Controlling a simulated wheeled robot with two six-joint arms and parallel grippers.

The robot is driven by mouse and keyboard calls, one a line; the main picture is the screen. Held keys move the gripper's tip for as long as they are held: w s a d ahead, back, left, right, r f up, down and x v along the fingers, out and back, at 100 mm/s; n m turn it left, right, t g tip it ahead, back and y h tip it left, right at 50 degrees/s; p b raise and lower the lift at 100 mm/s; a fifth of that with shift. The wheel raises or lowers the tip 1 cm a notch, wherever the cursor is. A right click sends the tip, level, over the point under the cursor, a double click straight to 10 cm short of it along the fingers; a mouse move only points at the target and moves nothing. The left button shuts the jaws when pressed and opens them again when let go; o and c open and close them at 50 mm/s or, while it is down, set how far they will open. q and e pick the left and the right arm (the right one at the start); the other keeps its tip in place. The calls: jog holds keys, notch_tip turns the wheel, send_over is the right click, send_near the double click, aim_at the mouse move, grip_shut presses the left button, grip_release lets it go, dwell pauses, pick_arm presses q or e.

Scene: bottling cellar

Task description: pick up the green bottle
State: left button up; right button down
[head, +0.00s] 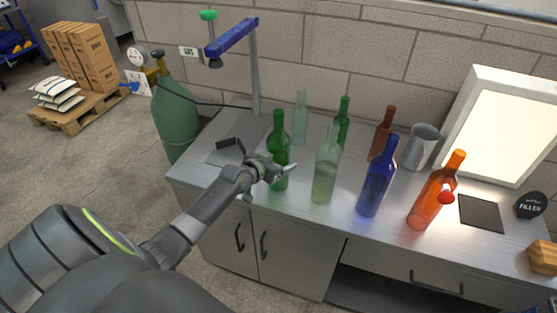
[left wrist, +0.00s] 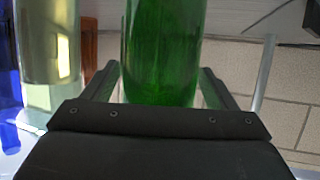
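A green bottle (head: 279,145) stands upright near the left part of the workbench. My left gripper (head: 282,172) is at its lower body in the head view and hides part of it. In the left wrist view the green bottle (left wrist: 163,50) fills the space in front of the palm, with one finger on each side of it. The fingers of the left gripper (left wrist: 160,85) are spread; firm contact with the glass does not show. A second, darker green bottle (head: 342,128) stands farther back. My right gripper is not in view.
A pale clear bottle (head: 325,175) stands just right, with a blue bottle (head: 377,180) and orange bottle (head: 430,200) beyond. A pale green bottle (head: 300,122), brown bottle (head: 382,135) and grey jug (head: 421,147) stand behind. A lamp-like post (head: 255,75) rises at back left.

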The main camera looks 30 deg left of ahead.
aim_at(274, 136)
pick_arm(q)
jog(key=c, duration=1.1)
jog(key=shift+w+r, duration=0.1)
jog(key=shift+r, duration=0.05)
notch_tip(274, 136, up, 10)
jog(key=shift+f, duration=0.1)
